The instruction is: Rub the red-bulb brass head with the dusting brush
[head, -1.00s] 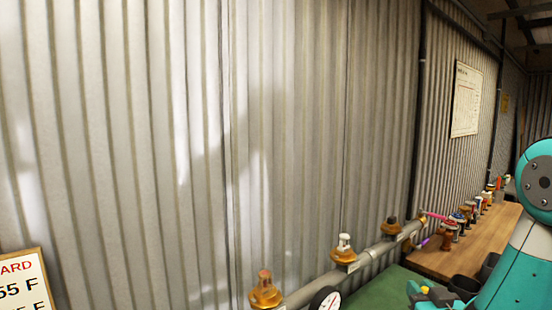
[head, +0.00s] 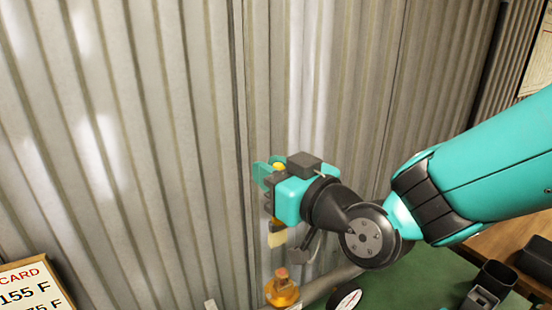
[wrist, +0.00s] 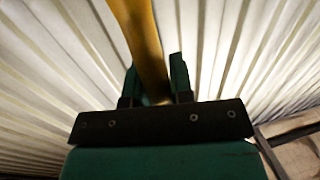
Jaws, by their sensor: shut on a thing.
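My gripper (head: 268,172) is shut on the dusting brush, whose yellow handle (wrist: 140,40) runs between the two fingers in the wrist view. In the head view the brush's pale bristles (head: 277,239) hang down below the gripper. A brass head (head: 284,294) with an orange-red bulb (head: 281,272) stands on the pipe just below the bristles. A gap shows between bristles and bulb in the picture; the depth between them is hard to tell. The other brass heads are hidden behind my arm.
The grey pipe (head: 325,285) runs along the corrugated wall (head: 180,150). A round gauge (head: 348,299) is right of the brass head. A card sign (head: 30,285) is at lower left. Dark bins (head: 495,277) stand at right, near a wooden bench (head: 500,238).

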